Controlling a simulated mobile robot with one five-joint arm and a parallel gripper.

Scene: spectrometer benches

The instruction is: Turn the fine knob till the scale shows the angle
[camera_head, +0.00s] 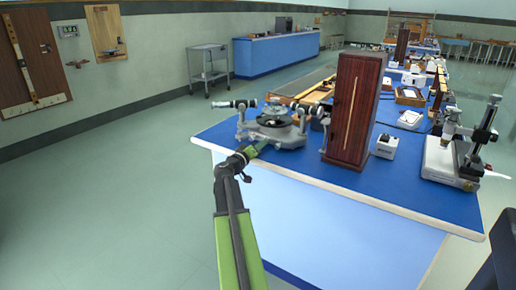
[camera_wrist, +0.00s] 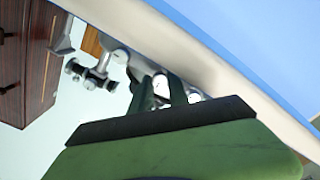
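The spectrometer (camera_head: 286,136) stands near the left corner of the blue bench top, with a dark round table in its middle and a tube out to each side. My gripper (camera_head: 252,150) is at its near left side, low by the base. In the wrist view, two dark green fingers of my gripper (camera_wrist: 158,84) stand a little apart, with a small pale round part (camera_wrist: 161,86) between or behind them. I cannot tell whether they touch it. The fine knob cannot be told apart for sure, and the scale is too small to read.
A tall dark wooden box (camera_head: 354,110) stands right of the spectrometer, and a small white device (camera_head: 387,146) beside it. A microscope-like instrument (camera_head: 455,150) is at the bench's right. The bench's white front edge (camera_head: 330,183) runs just under my arm. The floor at left is clear.

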